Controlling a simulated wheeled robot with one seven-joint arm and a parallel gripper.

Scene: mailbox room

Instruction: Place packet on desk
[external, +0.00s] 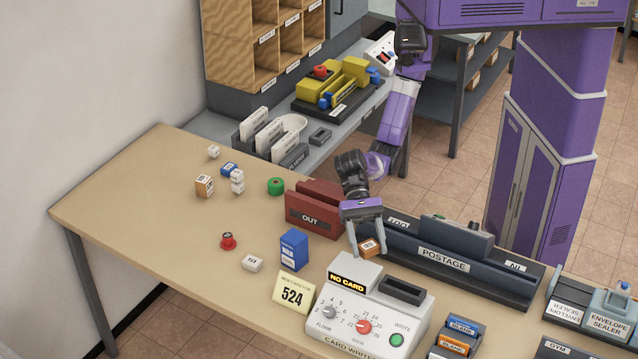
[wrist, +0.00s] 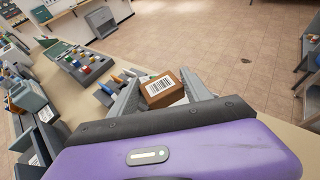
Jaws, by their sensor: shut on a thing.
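The packet, a small brown box with a white label (external: 372,248), is held between the two fingertips of my gripper (external: 368,252). In the wrist view the packet (wrist: 162,90) sits between the grey fingers, with a barcode label facing the camera. The desk (external: 130,205) is a long light-wood top. My gripper points down over the desk between the red OUT tray and the card writer, by the left end of the postage rack. I cannot tell how high the packet is above the desk.
The red OUT tray (external: 312,212), card writer (external: 372,305), 524 card (external: 294,293), blue box (external: 294,250) and dark postage rack (external: 455,262) crowd around my gripper. A red stamp (external: 228,241) and several small boxes stand further left. The desk's left part is mostly clear.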

